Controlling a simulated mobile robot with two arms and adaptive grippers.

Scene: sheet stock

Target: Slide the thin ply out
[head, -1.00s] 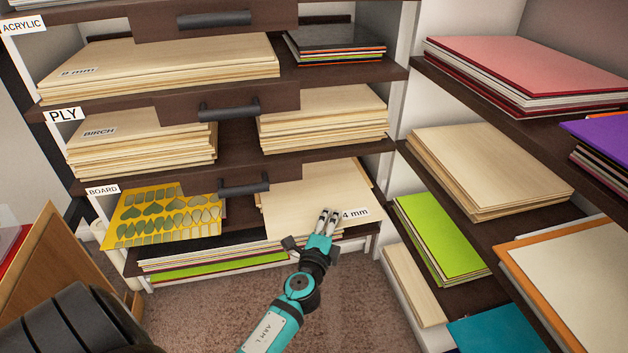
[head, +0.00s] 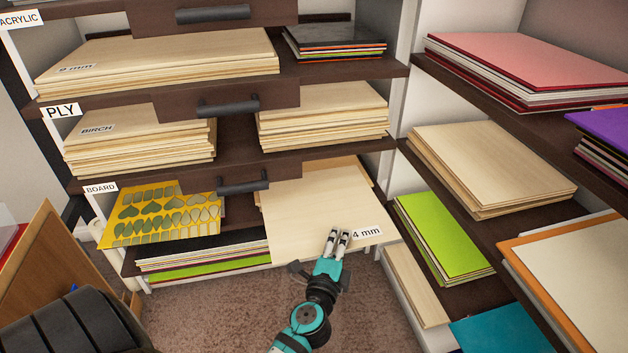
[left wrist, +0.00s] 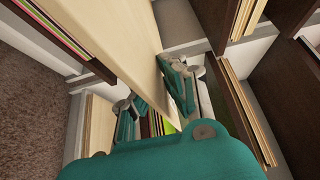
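The thin ply sheet (head: 310,215), pale and labelled 4 mm at its front right corner, juts out of the lowest bay over the floor. Another pale sheet (head: 343,170) shows behind it in the bay. My left gripper (head: 338,236) is at the sheet's front edge, beside the label, and looks shut on it. In the left wrist view the sheet (left wrist: 125,35) runs in between the fingers (left wrist: 155,100); the exact contact is partly hidden. My right gripper is in neither view.
Ply stacks (head: 325,115) fill the shelf above. A patterned yellow sheet (head: 165,215) lies left of the thin ply, above a stack of boards (head: 205,255). A side rack with a green stack (head: 440,235) stands close on the right. Carpet (head: 220,310) in front is open.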

